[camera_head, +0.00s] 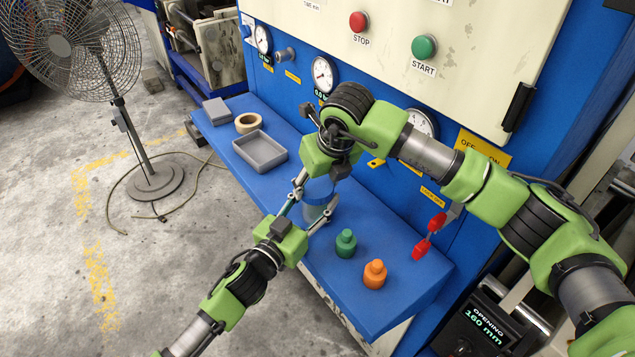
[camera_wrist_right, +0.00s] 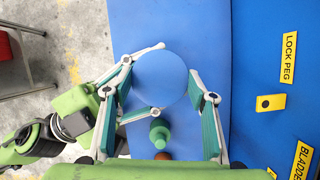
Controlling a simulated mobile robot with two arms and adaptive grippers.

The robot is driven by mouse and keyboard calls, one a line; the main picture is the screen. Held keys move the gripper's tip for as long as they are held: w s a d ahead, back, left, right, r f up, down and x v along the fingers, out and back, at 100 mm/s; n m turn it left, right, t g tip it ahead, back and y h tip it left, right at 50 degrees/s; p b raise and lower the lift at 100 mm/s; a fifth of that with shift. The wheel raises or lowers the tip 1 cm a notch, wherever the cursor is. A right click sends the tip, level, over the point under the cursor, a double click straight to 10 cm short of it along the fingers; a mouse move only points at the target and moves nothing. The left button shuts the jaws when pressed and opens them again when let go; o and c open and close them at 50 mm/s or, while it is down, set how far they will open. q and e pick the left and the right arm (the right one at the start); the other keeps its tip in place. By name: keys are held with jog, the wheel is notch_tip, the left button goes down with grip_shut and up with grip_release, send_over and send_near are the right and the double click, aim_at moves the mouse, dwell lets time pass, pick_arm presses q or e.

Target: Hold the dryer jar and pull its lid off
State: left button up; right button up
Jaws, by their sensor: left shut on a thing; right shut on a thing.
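The dryer jar (camera_head: 318,212) stands upright on the blue shelf, greyish below its blue lid (camera_head: 319,188). The round lid (camera_wrist_right: 162,78) fills the middle of the right wrist view and hides the jar body. My left gripper (camera_head: 313,207) reaches in from the lower left and is shut on the jar, one finger on each side. My right gripper (camera_head: 319,180) points down from above and is shut on the lid, its fingers on either side of it in the wrist view. The lid appears to sit on the jar; I cannot tell whether there is a gap.
Green (camera_head: 346,243) and orange (camera_head: 375,274) knobbed pieces stand to the right on the blue shelf (camera_head: 335,290). A grey tray (camera_head: 260,150), a tape roll (camera_head: 248,122) and a grey box (camera_head: 216,111) lie at left. A red-handled lever (camera_head: 430,236) and the press panel are behind.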

aim_at(317, 187)
jog(key=shift+r, duration=0.15)
jog(key=shift+r, duration=0.95)
jog(key=shift+r, duration=2)
pick_arm(q)
jog(key=o, duration=1.7)
jog(key=shift+c, duration=0.2)
